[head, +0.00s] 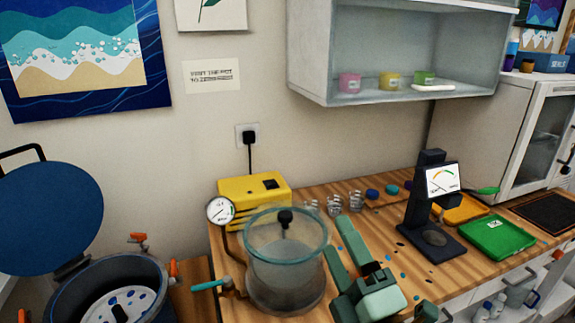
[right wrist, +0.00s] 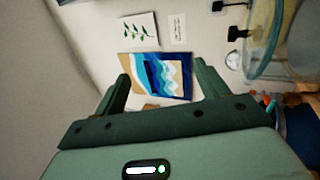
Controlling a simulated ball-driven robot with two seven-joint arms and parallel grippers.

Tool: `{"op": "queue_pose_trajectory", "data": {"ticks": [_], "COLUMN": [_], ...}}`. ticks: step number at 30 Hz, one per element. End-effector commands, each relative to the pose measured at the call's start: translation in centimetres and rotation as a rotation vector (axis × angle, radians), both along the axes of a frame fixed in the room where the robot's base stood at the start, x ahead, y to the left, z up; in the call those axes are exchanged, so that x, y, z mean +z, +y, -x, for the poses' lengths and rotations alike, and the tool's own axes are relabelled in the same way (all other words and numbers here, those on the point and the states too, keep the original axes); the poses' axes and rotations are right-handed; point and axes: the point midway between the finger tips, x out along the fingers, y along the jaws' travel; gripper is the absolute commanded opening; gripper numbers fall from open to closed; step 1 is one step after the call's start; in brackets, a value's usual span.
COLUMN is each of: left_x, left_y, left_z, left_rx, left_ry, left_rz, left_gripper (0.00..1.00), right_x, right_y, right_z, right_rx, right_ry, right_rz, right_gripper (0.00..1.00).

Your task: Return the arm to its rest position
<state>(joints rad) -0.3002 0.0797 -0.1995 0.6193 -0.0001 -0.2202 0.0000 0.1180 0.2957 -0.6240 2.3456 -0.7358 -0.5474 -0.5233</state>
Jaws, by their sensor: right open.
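My right gripper (head: 336,236) is pale green and comes up from the bottom of the head view. Its two fingers are spread apart with nothing between them. It is just right of the clear glass chamber (head: 285,265), and in the picture its fingers lie close to the glass; I cannot tell if they touch. In the right wrist view the open fingers of the right gripper (right wrist: 161,72) frame a wave painting (right wrist: 155,75) on the wall, and the chamber (right wrist: 285,45) shows at the upper right. My left gripper is in neither view.
The yellow pump (head: 252,188) with its gauge (head: 220,210) stands behind the chamber. Small clear cups (head: 333,205), a dark scale stand (head: 435,240) and a green tray (head: 497,237) are on the wooden bench. A blue-lidded pot (head: 110,270) is at left. A shelf (head: 405,90) hangs above.

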Motion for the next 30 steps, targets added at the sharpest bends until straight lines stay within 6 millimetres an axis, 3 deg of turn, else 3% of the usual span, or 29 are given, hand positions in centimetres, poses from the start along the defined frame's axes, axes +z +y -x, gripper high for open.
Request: {"op": "queue_pose_trajectory", "data": {"ticks": [1,3,6,9,15,19,20,26,30], "left_x": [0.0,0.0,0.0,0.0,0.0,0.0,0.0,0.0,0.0], "left_y": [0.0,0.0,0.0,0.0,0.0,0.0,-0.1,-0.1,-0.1], "left_z": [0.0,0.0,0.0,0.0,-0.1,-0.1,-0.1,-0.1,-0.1], "left_rx": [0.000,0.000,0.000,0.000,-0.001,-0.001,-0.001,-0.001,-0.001], "left_ry": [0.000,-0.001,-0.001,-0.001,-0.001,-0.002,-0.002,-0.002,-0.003], "left_rz": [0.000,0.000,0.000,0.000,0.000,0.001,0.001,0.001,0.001], "left_gripper": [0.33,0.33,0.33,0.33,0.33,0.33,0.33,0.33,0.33], "right_x": [-3.4,-8.3,-14.5,-19.2,-25.4,-28.0,-29.2,-38.8,-46.5], "right_y": [-3.1,-7.3,-12.1,-15.5,-20.1,-22.2,-22.0,-19.9,-18.5], "right_z": [-0.5,-0.2,2.1,5.3,12.4,17.3,17.2,17.2,19.0], "right_rx": [-0.094,-0.230,-0.407,-0.554,-0.796,-0.939,-0.937,-0.892,-0.870], "right_ry": [0.169,0.386,0.642,0.832,1.107,1.248,1.269,1.394,1.502], "right_rz": [-0.095,-0.216,-0.343,-0.428,-0.528,-0.562,-0.568,-0.600,-0.647], "right_gripper": [0.73,0.73,0.73,0.73,0.73,0.73,0.73,0.73,0.73]}}
